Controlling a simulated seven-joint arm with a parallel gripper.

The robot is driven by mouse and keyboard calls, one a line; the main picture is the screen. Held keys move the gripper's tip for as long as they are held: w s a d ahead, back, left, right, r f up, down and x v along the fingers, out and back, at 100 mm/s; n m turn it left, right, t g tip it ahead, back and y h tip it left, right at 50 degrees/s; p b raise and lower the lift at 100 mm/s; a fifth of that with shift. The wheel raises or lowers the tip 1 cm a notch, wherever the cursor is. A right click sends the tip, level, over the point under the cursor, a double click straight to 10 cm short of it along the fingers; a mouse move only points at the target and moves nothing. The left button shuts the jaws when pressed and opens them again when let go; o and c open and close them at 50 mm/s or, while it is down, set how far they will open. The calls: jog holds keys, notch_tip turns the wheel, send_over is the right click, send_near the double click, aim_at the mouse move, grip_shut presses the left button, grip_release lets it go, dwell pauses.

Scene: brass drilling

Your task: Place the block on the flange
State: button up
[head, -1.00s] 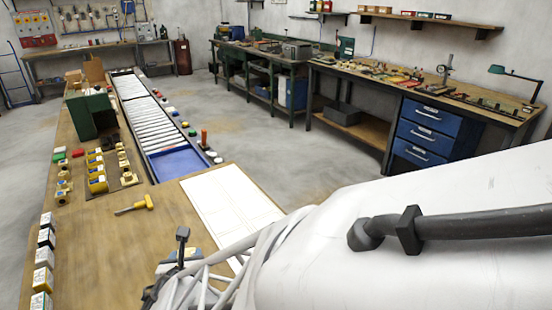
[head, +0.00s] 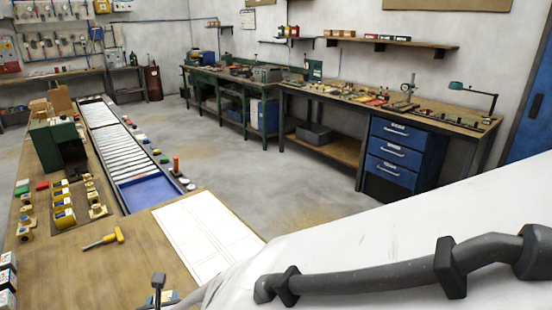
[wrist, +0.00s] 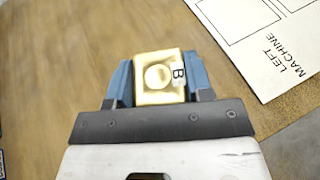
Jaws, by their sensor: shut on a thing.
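A brass-coloured block (wrist: 158,78) with a round raised face and a small white label with a "B" is in the wrist view. My gripper (wrist: 160,82) is shut on it, with a blue finger on either side. Below the block lies bare brown bench top, out of focus; I cannot tell the height. In the head view my white arm covers the lower right, and the held block is hidden. Several small brass-coloured parts (head: 27,215) stand at the left of the bench. I cannot tell which thing is the flange.
A white sheet (head: 205,240) lies on the bench; its print reads "LEFT MACHINE" in the wrist view (wrist: 285,60). Bench around the tool is clear.

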jog(key=o, duration=1.3)
jog(key=shift+f, duration=0.15)
jog(key=shift+r, duration=0.2)
jog(key=shift+v, duration=6)
jog(key=shift+d, duration=0.1)
